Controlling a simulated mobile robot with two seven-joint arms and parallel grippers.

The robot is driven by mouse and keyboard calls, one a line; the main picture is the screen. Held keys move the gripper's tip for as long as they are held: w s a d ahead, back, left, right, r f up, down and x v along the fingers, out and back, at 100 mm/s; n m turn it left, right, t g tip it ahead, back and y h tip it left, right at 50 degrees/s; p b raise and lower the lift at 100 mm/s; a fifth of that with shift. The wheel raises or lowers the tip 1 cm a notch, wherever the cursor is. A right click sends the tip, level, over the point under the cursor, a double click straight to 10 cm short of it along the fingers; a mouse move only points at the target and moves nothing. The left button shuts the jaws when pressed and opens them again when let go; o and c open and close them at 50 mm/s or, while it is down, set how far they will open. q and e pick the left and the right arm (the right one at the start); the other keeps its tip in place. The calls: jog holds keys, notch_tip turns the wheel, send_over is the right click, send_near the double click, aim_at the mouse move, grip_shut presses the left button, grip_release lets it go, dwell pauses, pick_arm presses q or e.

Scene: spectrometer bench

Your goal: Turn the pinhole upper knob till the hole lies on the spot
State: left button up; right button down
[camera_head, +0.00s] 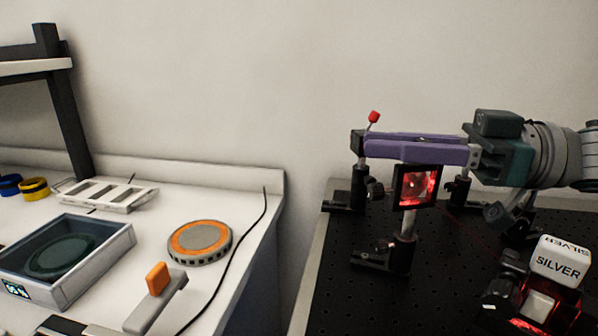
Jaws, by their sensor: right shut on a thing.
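My right gripper (359,144) comes in from the right, with long purple fingers pointing left. It is shut at the top of a dark post-mounted part, on what seems to be the pinhole upper knob; the fingertips hide the knob. A thin stem with a red tip (374,117) stands up just behind the fingertips. A dark-framed square plate (416,187) stands on a post below the fingers, glowing red with a bright patch and a small dark mark. I cannot tell how the hole and spot line up. My left gripper is not in view.
The black perforated breadboard (345,270) carries several post mounts. A white block marked SILVER (560,260) stands at the lower right. On the white bench at left are an orange-ringed disc (200,242), an orange-handled lever (157,279) and a grey tray device (90,283).

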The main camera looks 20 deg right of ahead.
jog(key=shift+s+a+n+g+y+b, duration=0.1)
jog(key=shift+s+n+g+y+b, duration=0.1)
jog(key=shift+n+g+y+b, duration=0.55)
jog(key=shift+s+a+n+g+y+b, duration=0.2)
jog(key=shift+n+g+b, duration=0.65)
jog(key=shift+g+b, duration=0.6)
jog(key=shift+d, duration=0.15)
jog(key=c, duration=0.8)
grip_release()
jog(key=shift+o, duration=0.2)
jog(key=b+v, duration=0.2)
jog(key=v, duration=0.5)
jog(key=shift+d, duration=0.25)
